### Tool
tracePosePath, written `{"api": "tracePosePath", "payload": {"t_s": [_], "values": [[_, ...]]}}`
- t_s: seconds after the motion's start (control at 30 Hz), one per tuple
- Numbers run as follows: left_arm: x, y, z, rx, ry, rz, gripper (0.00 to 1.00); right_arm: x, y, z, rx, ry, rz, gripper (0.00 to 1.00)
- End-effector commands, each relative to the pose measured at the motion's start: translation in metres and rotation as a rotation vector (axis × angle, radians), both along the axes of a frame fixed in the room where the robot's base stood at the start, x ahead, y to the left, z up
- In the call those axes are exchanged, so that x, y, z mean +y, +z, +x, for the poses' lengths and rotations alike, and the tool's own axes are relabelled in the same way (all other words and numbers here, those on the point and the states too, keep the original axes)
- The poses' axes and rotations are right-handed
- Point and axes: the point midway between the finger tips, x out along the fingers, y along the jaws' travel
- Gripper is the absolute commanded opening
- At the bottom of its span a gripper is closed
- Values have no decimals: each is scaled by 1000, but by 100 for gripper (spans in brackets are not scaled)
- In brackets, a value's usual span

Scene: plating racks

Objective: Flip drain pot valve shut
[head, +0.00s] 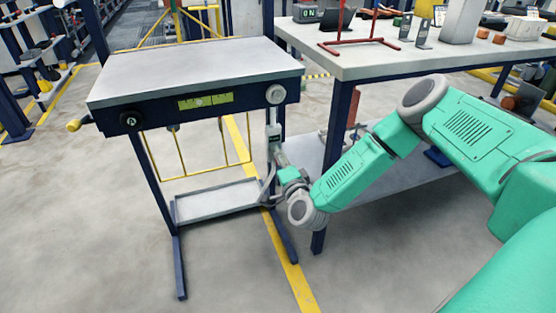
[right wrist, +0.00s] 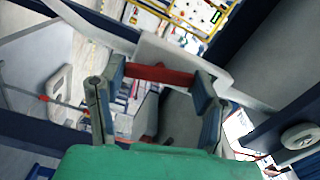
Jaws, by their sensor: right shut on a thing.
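A slim pale upright fitting (head: 273,132), which looks like the drain pot, hangs below the right front corner of a small white-topped table. In the right wrist view a red bar (right wrist: 160,74), which looks like the valve handle, lies crosswise between my fingertips, in front of a pale plate (right wrist: 185,62). My right gripper (head: 277,172) is at the lower end of the fitting, shut on the red handle. In the head view the handle is hidden by the gripper. My left gripper is not in view.
The small table (head: 195,68) has navy legs, a yellow gauge strip (head: 205,101) and a low grey shelf (head: 215,201). A larger white workbench (head: 400,62) with a red stand (head: 358,42) is at the right, behind my right arm. The floor at the front left is clear.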

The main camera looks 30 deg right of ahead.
Motion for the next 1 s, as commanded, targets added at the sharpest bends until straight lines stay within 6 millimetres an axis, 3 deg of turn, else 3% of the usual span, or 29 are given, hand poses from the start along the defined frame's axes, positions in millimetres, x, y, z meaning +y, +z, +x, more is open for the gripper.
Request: {"api": "tracePosePath", "payload": {"t_s": [0.27,1.0], "values": [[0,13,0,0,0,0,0,1,-1,-1,42,3,-142,29],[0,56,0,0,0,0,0,1,-3,-3,207,7,-816,29]]}}
